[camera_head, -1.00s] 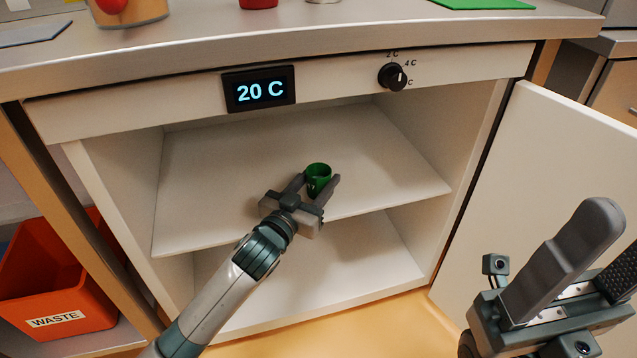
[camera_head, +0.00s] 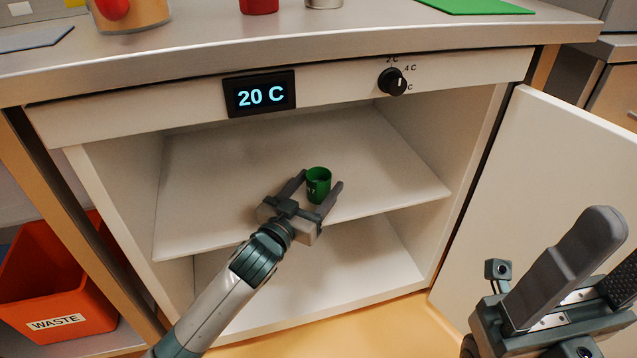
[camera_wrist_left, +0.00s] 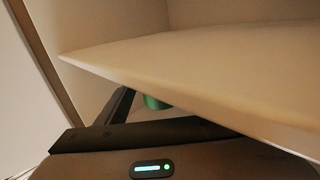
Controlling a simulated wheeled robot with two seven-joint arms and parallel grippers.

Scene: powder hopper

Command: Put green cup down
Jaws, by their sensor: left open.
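The green cup (camera_head: 318,188) stands upright on the upper shelf (camera_head: 385,165) of the open cabinet, near the shelf's front edge. My left gripper (camera_head: 321,179) is open, with one finger on each side of the cup. A gap shows between the cup and the right finger; contact on the left side is hard to tell. In the left wrist view a small part of the green cup (camera_wrist_left: 155,102) shows, mostly hidden by the pale shelf panel (camera_wrist_left: 200,65). My right gripper (camera_head: 598,270) is open and empty at the right, in front of the cabinet door.
The cabinet door (camera_head: 560,170) stands open at the right. A display (camera_head: 260,92) reads 20 C beside a black knob (camera_head: 392,81). An orange waste bin (camera_head: 50,285) is at the lower left. The upper shelf around the cup is clear.

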